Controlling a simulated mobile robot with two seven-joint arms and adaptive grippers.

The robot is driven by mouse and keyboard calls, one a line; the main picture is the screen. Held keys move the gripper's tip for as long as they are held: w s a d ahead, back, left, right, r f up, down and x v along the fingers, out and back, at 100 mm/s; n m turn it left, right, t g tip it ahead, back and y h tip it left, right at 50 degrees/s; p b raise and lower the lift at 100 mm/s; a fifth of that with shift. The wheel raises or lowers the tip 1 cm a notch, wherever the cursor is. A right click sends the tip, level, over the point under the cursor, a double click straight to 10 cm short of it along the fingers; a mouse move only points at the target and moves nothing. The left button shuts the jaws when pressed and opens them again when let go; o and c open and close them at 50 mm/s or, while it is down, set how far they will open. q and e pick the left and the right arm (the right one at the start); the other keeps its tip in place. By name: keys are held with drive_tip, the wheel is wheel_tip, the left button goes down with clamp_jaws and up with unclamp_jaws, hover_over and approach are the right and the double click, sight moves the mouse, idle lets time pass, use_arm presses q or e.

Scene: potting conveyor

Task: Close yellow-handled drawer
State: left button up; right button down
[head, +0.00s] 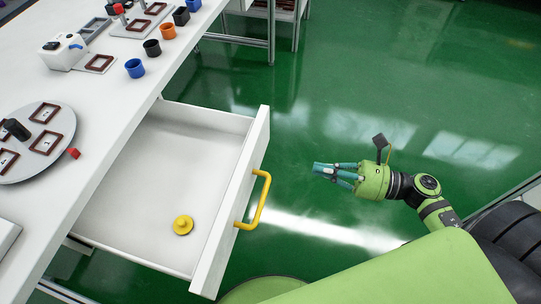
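The drawer (143,209) is white and stands pulled well out from under the white table. Its yellow handle (258,203) is a bar on the outer side of the front panel (241,187), which faces right. A small round yellow part with a knob (183,225) lies on the drawer floor near the front panel. My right gripper (322,170) is to the right of the handle, clear of it, with its teal fingers pointing left. The fingers overlap in this view, so I cannot tell whether they are open or shut. My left gripper is out of view.
The white table (105,95) holds a grey round plate (60,150) with brown frames, a white device (63,51), and several blue, black and orange cups along its edge. Table legs stand at the back. The green floor (345,95) to the right of the drawer is clear.

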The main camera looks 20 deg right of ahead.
sight(259, 155)
drive_tip(key=p+x, duration=0.2)
drive_tip(key=x, duration=0.9)
drive_tip(key=shift+w+r+p, duration=0.1)
drive_tip(key=shift+r+p, duration=0.05)
drive_tip(key=shift+p, duration=0.15)
drive_tip(key=shift+w+a, duration=0.2)
drive_tip(key=shift+a, duration=0.15)
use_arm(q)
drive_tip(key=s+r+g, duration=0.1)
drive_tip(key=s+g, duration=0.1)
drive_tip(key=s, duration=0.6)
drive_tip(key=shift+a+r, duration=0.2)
